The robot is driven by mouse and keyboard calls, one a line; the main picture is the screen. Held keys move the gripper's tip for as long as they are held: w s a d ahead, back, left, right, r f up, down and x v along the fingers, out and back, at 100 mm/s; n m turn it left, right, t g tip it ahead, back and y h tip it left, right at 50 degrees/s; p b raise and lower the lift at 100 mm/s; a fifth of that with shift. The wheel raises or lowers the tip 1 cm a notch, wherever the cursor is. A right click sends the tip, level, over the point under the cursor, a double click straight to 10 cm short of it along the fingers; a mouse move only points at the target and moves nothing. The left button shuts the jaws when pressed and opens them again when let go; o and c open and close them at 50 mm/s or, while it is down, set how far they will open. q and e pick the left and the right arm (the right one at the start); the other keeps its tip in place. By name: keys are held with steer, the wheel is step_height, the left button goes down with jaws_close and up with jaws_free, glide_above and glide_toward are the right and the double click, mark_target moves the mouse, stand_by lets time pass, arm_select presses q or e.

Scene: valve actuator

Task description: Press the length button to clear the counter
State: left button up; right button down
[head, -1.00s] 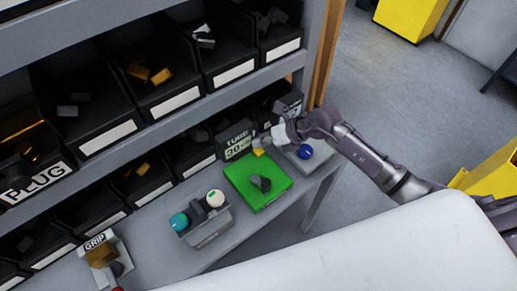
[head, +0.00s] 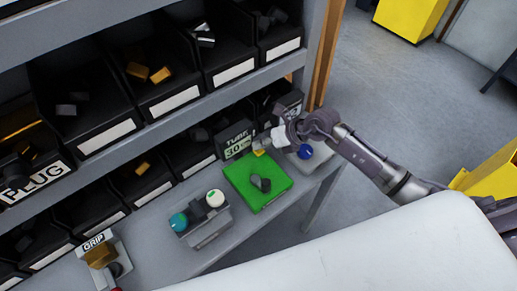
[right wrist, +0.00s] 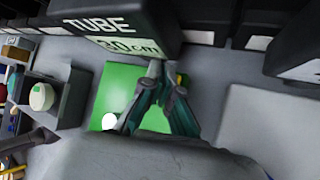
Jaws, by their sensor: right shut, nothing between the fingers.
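A dark counter box marked TUBE (head: 237,143) stands at the back of the bench, its readout showing 30 cm; it is large at the top of the right wrist view (right wrist: 115,30). My right gripper (head: 265,143) is shut and empty, just in front of the box's right part. Its fingertips (right wrist: 155,70) are close under the readout's edge in the right wrist view; I cannot tell if they touch it. A small yellow piece (head: 259,152) is beside the fingertips at the green plate's back edge. No button labelled length is readable. My left gripper is out of view.
The green plate (head: 240,184) carries a dark knob. A blue button (head: 305,152) is on a grey block to the right. A grey box (head: 208,233) with teal and white buttons is left. Dark bins line the shelf behind. A white surface (head: 370,250) fills the front.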

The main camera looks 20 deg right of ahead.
mark_target(261, 150)
steer(key=shift+f+b, duration=0.35)
steer(key=shift+f, duration=0.2)
steer(key=shift+r, duration=0.1)
stand_by(0.5)
steer(key=shift+r+p, duration=0.85)
steer(key=shift+r, duration=0.05)
steer(key=shift+r, duration=0.1)
step_height(261, 150, up, 5)
steer(key=p, duration=0.4)
stand_by(0.6)
